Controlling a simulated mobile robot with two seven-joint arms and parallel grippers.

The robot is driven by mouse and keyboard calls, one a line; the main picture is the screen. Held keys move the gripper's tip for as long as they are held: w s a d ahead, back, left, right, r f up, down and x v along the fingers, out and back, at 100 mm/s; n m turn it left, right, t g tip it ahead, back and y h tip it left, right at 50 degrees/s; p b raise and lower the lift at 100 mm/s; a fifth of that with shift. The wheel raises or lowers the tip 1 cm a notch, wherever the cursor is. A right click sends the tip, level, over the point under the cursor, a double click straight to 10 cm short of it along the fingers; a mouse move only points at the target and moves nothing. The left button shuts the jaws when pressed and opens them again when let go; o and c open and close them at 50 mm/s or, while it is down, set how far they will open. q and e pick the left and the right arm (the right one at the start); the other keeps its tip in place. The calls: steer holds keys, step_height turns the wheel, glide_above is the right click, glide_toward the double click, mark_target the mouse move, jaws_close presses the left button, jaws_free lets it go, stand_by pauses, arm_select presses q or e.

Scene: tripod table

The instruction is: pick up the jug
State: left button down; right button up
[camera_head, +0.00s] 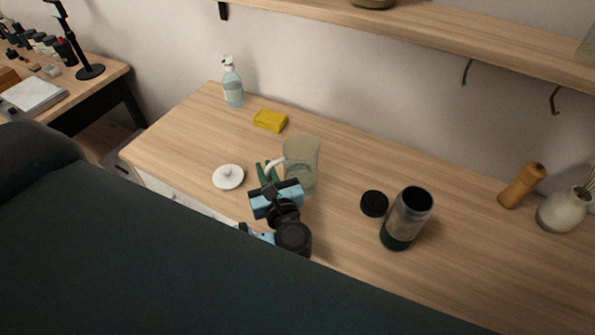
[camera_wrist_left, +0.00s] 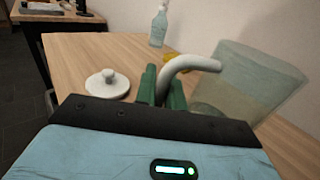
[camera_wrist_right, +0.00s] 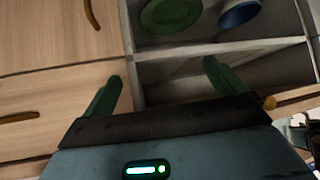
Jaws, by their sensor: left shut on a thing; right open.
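The jug (camera_head: 302,158) is clear, slightly greenish, with a white curved handle. In the head view it is at the middle of the wooden counter. My left gripper (camera_head: 266,172) is at its left side, shut on the handle. In the left wrist view the green fingers (camera_wrist_left: 162,88) are on either side of the handle, and the jug (camera_wrist_left: 248,82) is to their right. I cannot tell whether its base touches the counter. A white round lid (camera_head: 228,177) with a knob lies left of the jug. My right gripper (camera_wrist_right: 162,85) is open and empty, before a cabinet front.
A shelf (camera_head: 450,32) with hooks hangs above. Below are open compartments with bowls (camera_wrist_right: 170,14).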

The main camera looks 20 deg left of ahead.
arm_select(q)
steer(key=shift+r, duration=0.3)
arm_select(e)
steer(key=shift+s, duration=0.1)
arm_select(q)
steer(key=s+a+r+b, duration=0.2)
steer(key=s+a, duration=0.2)
steer(key=s, duration=0.3)
steer(key=s+a+r+b, duration=0.2)
steer(key=s+a, duration=0.1)
steer(key=s, duration=0.4)
steer(key=shift+a+r, duration=0.25)
steer(key=shift+a, duration=0.1)
arm_select(e)
steer(key=s+f+g, duration=0.1)
steer(key=s+f, duration=0.3)
steer(key=f, duration=0.2)
steer(key=shift+s+a+g, duration=0.3)
steer(key=shift+s+a, duration=0.05)
steer(key=shift+a, duration=0.05)
stand_by(1.3)
